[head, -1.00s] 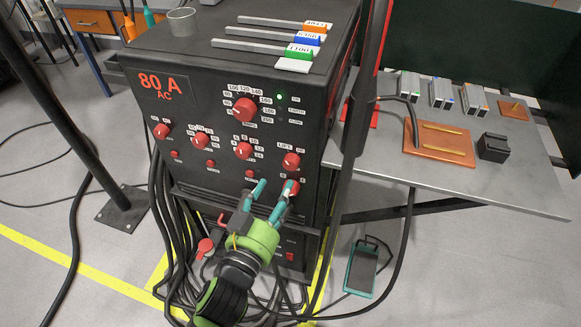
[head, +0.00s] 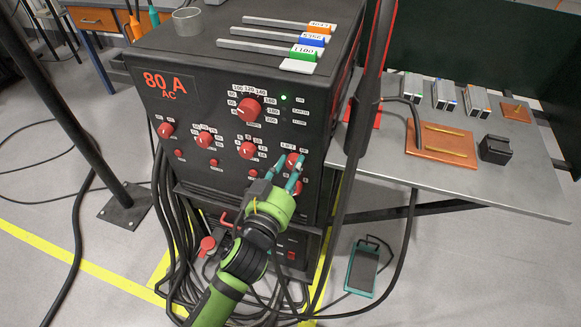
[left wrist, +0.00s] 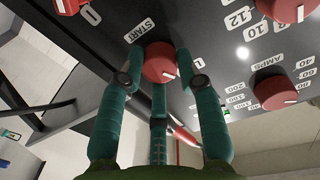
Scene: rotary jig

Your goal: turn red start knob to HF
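The red start knob (head: 294,159) sits at the right side of the black welder's front panel. It also shows in the left wrist view (left wrist: 159,62), beside a START label (left wrist: 139,31). My left gripper (head: 287,174) is at this knob, fingers pointing at the panel. In the left wrist view its teal fingertips (left wrist: 160,67) stand spread on both sides of the knob; I cannot tell whether they touch it. The lettering around the knob is too small or hidden, so I cannot make out HF. My right gripper is not in view.
Other red knobs are close by: one below (head: 297,187), one to the left (head: 248,150) and the large amps knob (head: 248,109). Cables hang below the panel. A dark post stands right of the welder (head: 330,92), and a grey table (head: 390,164) is beyond it.

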